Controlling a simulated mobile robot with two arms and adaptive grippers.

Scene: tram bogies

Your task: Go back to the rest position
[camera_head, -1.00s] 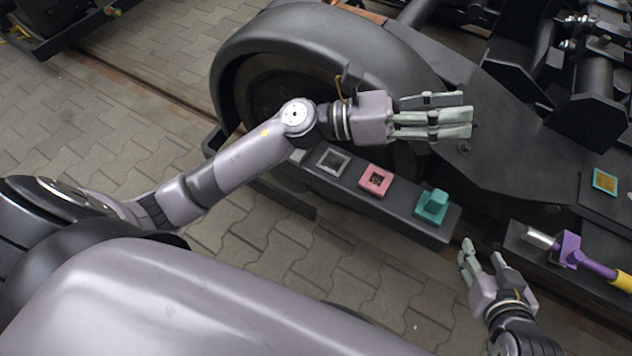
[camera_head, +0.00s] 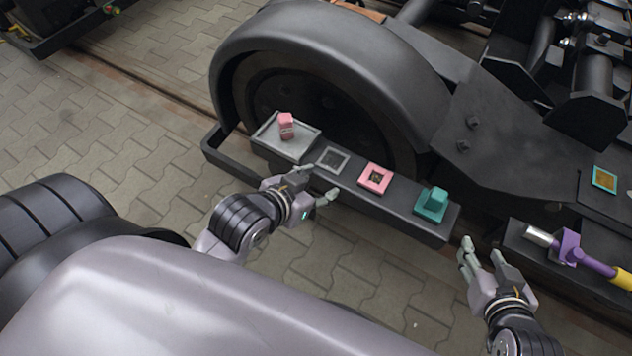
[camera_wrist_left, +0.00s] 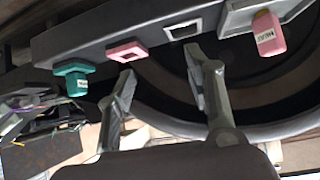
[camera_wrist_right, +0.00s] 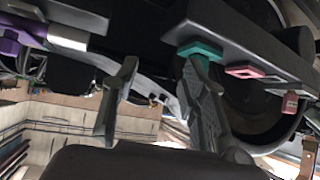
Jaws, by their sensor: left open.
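My left gripper (camera_head: 318,183) is open and empty in the head view, low in front of the dark ledge (camera_head: 400,219). Its spread fingers also show in the left wrist view (camera_wrist_left: 160,85). My right gripper (camera_head: 484,250) is open and empty, to the right of the ledge's right end. Its spread fingers show in the right wrist view (camera_wrist_right: 158,85). Neither gripper touches any of the parts on the ledge, as far as I can see.
On the ledge are a grey tray (camera_head: 268,131) with a pink block (camera_head: 286,126), a grey frame (camera_head: 332,160), a pink frame (camera_head: 375,178) and a teal block (camera_head: 432,204). A purple tool (camera_head: 590,262) lies at right. The big wheel (camera_head: 320,80) stands behind. Paved floor is clear in front.

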